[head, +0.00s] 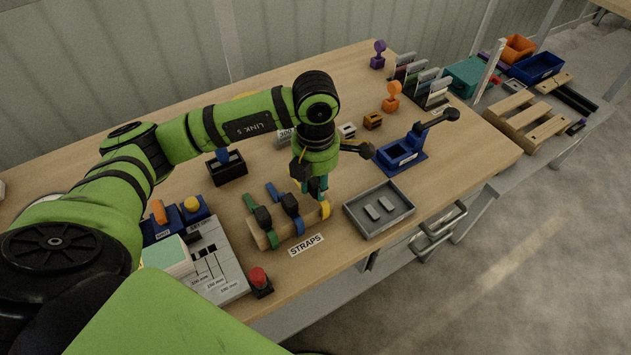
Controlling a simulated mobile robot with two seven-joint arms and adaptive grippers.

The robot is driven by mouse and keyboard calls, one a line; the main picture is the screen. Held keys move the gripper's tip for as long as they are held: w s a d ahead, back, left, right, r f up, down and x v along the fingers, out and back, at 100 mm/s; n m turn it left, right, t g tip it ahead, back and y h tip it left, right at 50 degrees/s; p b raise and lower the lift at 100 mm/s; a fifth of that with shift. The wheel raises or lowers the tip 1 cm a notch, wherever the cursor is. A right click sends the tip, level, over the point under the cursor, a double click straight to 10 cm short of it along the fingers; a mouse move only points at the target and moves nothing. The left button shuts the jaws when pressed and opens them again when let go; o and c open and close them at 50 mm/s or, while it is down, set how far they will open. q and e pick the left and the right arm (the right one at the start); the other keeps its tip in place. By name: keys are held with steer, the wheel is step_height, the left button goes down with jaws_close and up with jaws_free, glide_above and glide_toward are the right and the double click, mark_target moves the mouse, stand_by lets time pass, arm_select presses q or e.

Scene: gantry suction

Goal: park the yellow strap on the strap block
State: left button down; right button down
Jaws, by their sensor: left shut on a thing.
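The strap block (262,240) is a wooden roll on the table behind the STRAPS label. A green strap (252,206) and a blue strap (273,191), each with a dark body, lie over it. The yellow strap (326,210) shows at the block's right end, just under my left gripper (318,192). My left gripper points down and is shut on the yellow strap. The gripper and wrist hide much of the strap, so I cannot tell whether it rests on the block. My right gripper is out of view.
A grey tray (352,215) with two small pieces stands close right of the block. A red button (259,280) and a grey slider board (222,262) are front left. A blue stand (402,155) is behind the tray. Bare table lies in front of the label.

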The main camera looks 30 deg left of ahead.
arm_select(q)
steer(key=shift+f+b, duration=0.7)
steer(key=shift+f, duration=0.1)
steer(key=c, duration=0.9)
jaws_free()
steer(key=shift+r, duration=0.1)
step_height(320, 180, up, 12)
